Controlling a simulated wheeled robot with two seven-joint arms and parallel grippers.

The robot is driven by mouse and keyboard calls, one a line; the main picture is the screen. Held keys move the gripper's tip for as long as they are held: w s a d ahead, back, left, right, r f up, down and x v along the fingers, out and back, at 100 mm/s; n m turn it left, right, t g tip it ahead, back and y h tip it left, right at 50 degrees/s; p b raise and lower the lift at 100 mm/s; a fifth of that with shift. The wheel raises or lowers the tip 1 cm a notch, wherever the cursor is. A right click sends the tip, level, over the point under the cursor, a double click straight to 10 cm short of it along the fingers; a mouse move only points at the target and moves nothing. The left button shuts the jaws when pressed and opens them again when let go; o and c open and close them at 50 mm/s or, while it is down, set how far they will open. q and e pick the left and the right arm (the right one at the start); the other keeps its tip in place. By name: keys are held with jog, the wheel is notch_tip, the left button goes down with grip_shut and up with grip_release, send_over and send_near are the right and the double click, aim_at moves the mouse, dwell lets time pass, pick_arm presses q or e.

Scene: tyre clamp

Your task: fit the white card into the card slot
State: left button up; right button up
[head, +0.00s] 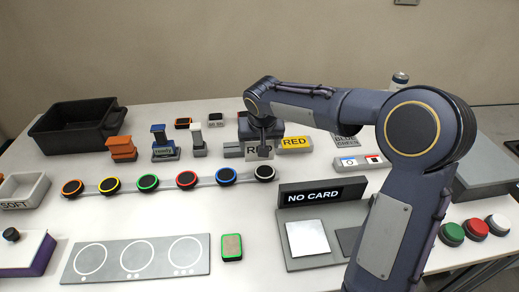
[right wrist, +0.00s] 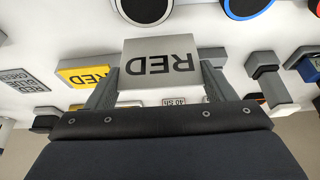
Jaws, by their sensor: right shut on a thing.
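The white card (head: 307,238) lies flat on the left part of a grey card station (head: 300,262), below a dark display (head: 318,194) reading "NO CARD". A darker rectangle (head: 346,240), perhaps the card slot, lies right of the card and is partly hidden by my right arm. My right gripper (head: 264,146) is far behind the card, near the back of the table. It is shut on a grey block marked "RED" (right wrist: 160,66), held between both fingers in the right wrist view. My left gripper is not in view.
A yellow "RED" block (head: 295,143) stands right of my right gripper. A rail of coloured round pads (head: 170,180) crosses the table's middle. A grey plate with circles (head: 140,260) lies front left. Coloured buttons (head: 474,228) sit front right. A black bin (head: 80,122) stands back left.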

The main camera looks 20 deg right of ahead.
jog(key=shift+f, duration=1.3)
jog(key=shift+f, duration=0.1)
jog(key=o, duration=0.5)
jog(key=shift+s+f, duration=0.1)
jog(key=o, duration=0.5)
jog(key=shift+c, duration=0.2)
